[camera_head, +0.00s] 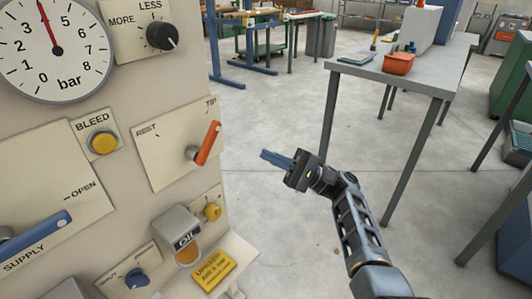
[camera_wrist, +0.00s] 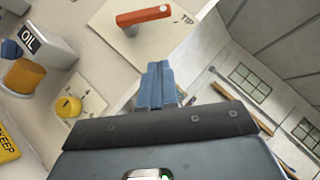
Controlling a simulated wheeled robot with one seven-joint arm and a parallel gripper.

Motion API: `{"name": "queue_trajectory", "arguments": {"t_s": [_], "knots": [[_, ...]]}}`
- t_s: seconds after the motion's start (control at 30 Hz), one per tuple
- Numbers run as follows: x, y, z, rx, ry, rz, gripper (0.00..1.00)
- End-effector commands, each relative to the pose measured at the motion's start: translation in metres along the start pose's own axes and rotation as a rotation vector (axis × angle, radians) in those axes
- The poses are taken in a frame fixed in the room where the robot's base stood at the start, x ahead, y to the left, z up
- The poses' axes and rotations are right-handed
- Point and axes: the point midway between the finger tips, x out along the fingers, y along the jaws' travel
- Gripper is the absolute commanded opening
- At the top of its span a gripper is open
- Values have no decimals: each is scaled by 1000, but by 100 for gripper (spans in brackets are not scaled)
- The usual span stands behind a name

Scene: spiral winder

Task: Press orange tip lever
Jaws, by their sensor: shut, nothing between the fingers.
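The panel also bears a pressure gauge (camera_head: 54,45), a black knob (camera_head: 160,36), a yellow BLEED button (camera_head: 103,143), a blue SUPPLY lever (camera_head: 35,236), an OIL cup (camera_head: 178,231) and a yellow knob (camera_head: 212,211). A grey table (camera_head: 440,77) stands behind. Open floor lies between.

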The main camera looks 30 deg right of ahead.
Motion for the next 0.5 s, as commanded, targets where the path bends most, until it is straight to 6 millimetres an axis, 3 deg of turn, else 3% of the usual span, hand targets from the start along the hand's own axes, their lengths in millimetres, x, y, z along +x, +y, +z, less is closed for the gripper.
{"name": "queue_trajectory", "arguments": {"t_s": [0.4, 0.5], "knots": [[82, -1, 1, -1, -3, 1, 0], [92, 0, 15, 0, -2, 2, 0]]}}
